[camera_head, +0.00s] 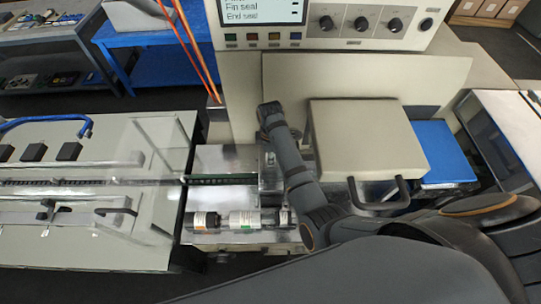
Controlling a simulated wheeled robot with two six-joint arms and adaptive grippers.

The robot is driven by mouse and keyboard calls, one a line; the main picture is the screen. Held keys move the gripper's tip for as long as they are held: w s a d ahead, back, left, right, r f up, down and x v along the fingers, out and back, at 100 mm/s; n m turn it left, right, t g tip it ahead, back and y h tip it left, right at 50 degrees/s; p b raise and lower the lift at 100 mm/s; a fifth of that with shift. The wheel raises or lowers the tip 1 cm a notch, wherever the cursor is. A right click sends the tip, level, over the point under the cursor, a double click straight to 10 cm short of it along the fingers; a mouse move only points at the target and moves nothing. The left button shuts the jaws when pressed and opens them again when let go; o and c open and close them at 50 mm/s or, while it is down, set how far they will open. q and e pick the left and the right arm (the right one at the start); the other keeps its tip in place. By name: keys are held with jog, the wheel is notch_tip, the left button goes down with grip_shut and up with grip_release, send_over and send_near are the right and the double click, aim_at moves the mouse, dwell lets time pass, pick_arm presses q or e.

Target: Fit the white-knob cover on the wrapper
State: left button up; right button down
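The wrapper has a beige upright body with a control panel (365,22) and a metal bed (215,160) below it. A beige box-shaped cover (365,140) with a black handle (382,195) sits on its right part. I see no white knob on it, and I cannot make out a white-knob cover elsewhere. My dark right arm comes in from the lower right and reaches up across the wrapper's middle, left of the beige cover. Its gripper is hidden or too unclear at the far end to tell its state. My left gripper is not in view.
Several labelled cylinders (244,220) lie in a row at the bed's front. A pale infeed conveyor (60,250) with a clear guard stands at left. A blue table (440,150) is right of the beige cover. Orange cords (197,50) hang at the top left.

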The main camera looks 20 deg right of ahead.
jog(key=shift+f, duration=0.1)
dwell(0.5)
jog(key=shift+f, duration=0.45)
jog(key=shift+f+b, duration=0.35)
jog(key=shift+b, duration=0.05)
jog(key=shift+f, duration=0.35)
jog(key=c, duration=0.9)
grip_release()
